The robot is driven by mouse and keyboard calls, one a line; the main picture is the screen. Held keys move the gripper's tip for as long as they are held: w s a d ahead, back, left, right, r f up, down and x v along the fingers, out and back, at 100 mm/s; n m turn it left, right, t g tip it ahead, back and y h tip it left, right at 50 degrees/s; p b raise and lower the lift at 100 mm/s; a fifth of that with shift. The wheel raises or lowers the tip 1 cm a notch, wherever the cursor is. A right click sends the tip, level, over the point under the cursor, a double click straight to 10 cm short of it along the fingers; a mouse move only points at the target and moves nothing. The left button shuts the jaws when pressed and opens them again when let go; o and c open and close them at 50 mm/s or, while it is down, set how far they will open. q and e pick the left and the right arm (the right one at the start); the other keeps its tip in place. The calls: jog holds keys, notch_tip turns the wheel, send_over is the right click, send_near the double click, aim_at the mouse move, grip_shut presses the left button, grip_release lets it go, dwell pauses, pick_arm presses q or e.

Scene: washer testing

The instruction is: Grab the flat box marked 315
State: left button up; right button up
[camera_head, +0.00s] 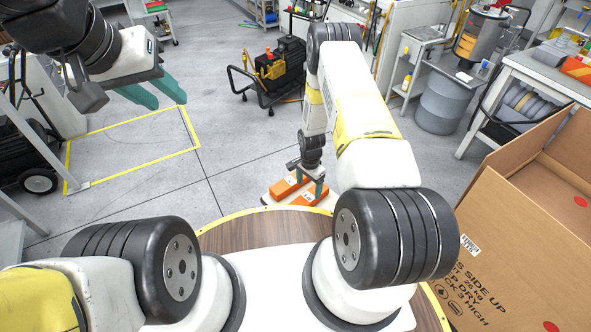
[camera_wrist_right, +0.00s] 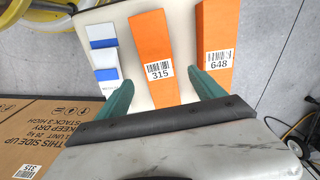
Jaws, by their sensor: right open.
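The flat orange box marked 315 (camera_wrist_right: 153,52) lies on a pale tray in the right wrist view, label facing up. A second orange box marked 648 (camera_wrist_right: 218,45) lies to its right. In the head view two orange boxes lie under my right gripper (camera_head: 308,178); their labels cannot be read there. My right gripper (camera_wrist_right: 160,97) is open, its teal fingers apart, with the near end of the 315 box in line with the gap. It holds nothing. My left gripper (camera_head: 155,93) is open and empty at the upper left.
A large open cardboard carton (camera_head: 530,230) stands at the right. A black-and-yellow machine (camera_head: 275,70) stands beyond on the floor. The yellow-outlined floor area (camera_head: 130,145) is clear.

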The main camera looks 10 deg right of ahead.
aim_at(308, 197)
notch_tip(308, 197, down, 7)
jog(key=shift+f, duration=0.2)
dwell(0.3)
grip_shut()
